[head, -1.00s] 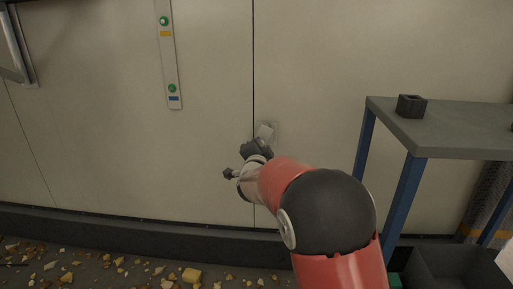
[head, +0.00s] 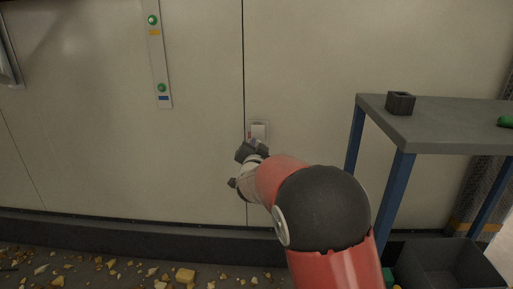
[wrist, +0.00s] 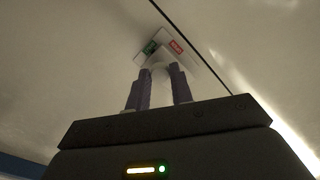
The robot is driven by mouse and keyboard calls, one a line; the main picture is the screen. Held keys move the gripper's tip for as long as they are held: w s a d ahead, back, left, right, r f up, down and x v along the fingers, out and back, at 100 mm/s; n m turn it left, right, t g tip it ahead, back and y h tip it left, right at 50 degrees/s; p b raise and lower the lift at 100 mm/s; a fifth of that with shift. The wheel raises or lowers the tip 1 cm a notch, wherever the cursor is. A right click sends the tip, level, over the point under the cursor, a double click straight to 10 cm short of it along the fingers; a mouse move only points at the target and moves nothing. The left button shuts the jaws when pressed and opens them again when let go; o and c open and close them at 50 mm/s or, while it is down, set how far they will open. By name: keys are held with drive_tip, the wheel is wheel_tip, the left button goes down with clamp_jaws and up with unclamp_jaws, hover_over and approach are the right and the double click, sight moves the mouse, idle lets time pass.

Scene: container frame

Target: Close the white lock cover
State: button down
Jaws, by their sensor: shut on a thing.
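The white lock cover (head: 259,130) is on the pale wall, just right of a vertical seam, above my gripper (head: 255,146) in the head view. It looks upright there, with a small red mark at its left edge. In the wrist view, a white plate with a green label and a red label lies on the wall beyond the fingertips. My gripper (wrist: 160,70) has its fingers around a whitish part of the cover (wrist: 159,65). The fingers hide part of it, and I cannot tell whether the cover is fully flat.
A grey-topped table (head: 440,133) with blue legs stands at the right, bearing a dark square block (head: 400,103). A strip (head: 159,60) with green buttons is on the wall at upper left. A dark bin (head: 450,268) and scattered yellowish rubble lie on the floor.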

drive_tip(key=shift+f, duration=0.1)
drive_tip(key=c, duration=1.2)
unclamp_jaws()
drive_tip(key=shift+c, duration=0.2)
drive_tip(key=s, duration=0.8)
drive_tip(key=shift+a, duration=0.15)
drive_tip(key=shift+w, duration=0.1)
drive_tip(key=s+d+r+n+g+y+p, duration=0.35)
drive_tip(key=s+d+r+p, duration=0.2)
drive_tip(key=s+r, duration=0.35)
drive_tip(key=s+d+f+n+g+h+p, duration=0.1)
drive_tip(key=s+d+g, duration=0.2)
drive_tip(key=s, duration=0.6)
drive_tip(key=s+d+n+g+h+p, duration=0.1)
drive_tip(key=s+d+g+p, duration=0.1)
drive_tip(key=s, duration=0.7)
drive_tip(key=s+d+f+n+g+h+p, duration=0.1)
drive_tip(key=s+d+g, duration=0.3)
drive_tip(key=s, duration=0.6)
drive_tip(key=d+p, duration=0.1)
drive_tip(key=d, duration=0.1)
drive_tip(key=shift+d+f, duration=0.3)
drive_tip(key=shift+d, duration=0.05)
